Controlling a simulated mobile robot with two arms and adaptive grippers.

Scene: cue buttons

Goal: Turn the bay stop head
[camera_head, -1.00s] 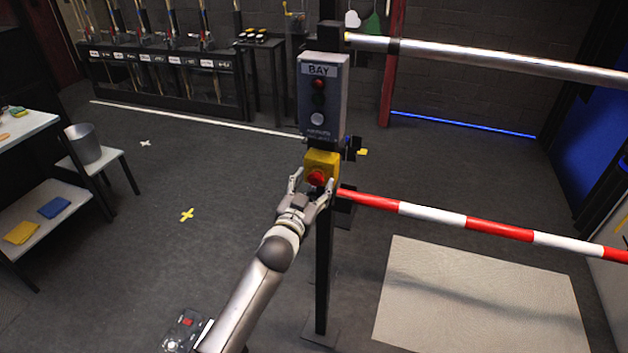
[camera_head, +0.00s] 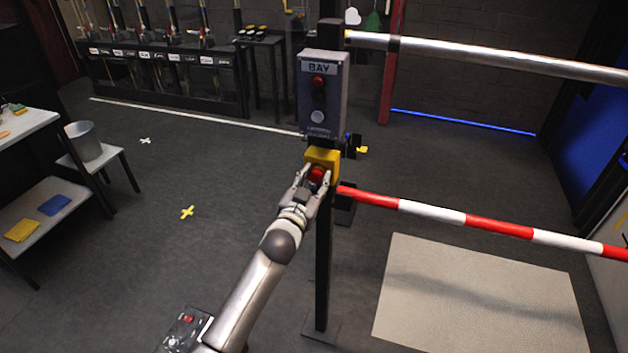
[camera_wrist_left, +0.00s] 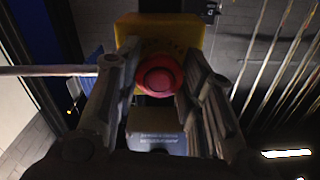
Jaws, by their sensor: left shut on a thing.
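The bay stop head is a round red button (camera_head: 316,174) on a yellow box (camera_head: 322,157), mounted on a dark post below the grey BAY panel (camera_head: 323,95). My left gripper (camera_head: 314,180) reaches up to it from below left, its fingers shut on the sides of the red head. In the left wrist view the red head (camera_wrist_left: 159,75) sits between the two fingers, with the yellow box (camera_wrist_left: 160,28) behind it. My right gripper is not in view.
A red and white striped barrier (camera_head: 480,224) runs right from the post, with a metal rail (camera_head: 490,58) above it. A stool with a bucket (camera_head: 84,141) and a shelf table stand at left. The floor left of the post is open.

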